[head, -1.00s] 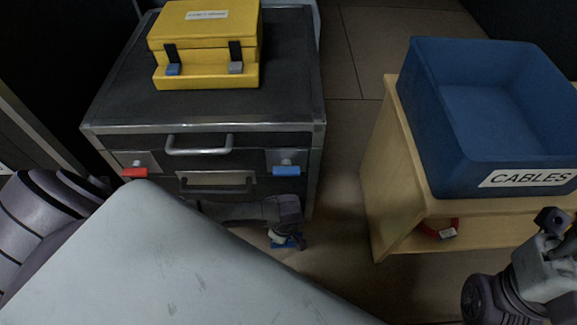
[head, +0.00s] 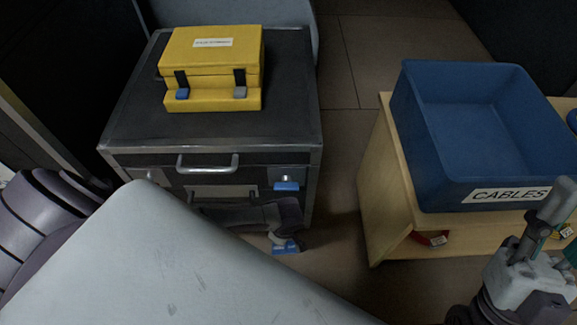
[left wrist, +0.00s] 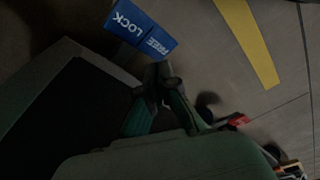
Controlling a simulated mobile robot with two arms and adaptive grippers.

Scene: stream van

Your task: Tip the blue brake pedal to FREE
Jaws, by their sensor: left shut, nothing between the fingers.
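The blue brake pedal (head: 287,249) is low on the floor in front of the dark metal cabinet. It also shows in the left wrist view (left wrist: 140,28), with white LOCK and FREE lettering on two plates that meet at a crease. The FREE plate is the one nearer my fingers. My left gripper (head: 284,238) is shut and empty, right by the pedal. Its fingertips (left wrist: 162,72) show just below the FREE plate in the wrist view; I cannot tell whether they touch it. My right gripper (head: 550,215) is at the lower right, away from the pedal, its opening unclear.
The cabinet (head: 225,148) carries a yellow case (head: 212,68) and has a blue latch (head: 286,186). A blue CABLES bin (head: 478,145) stands on a wooden stand (head: 385,190) at the right. Floor (head: 340,110) lies open between them. A yellow floor stripe (left wrist: 247,40) runs past the pedal.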

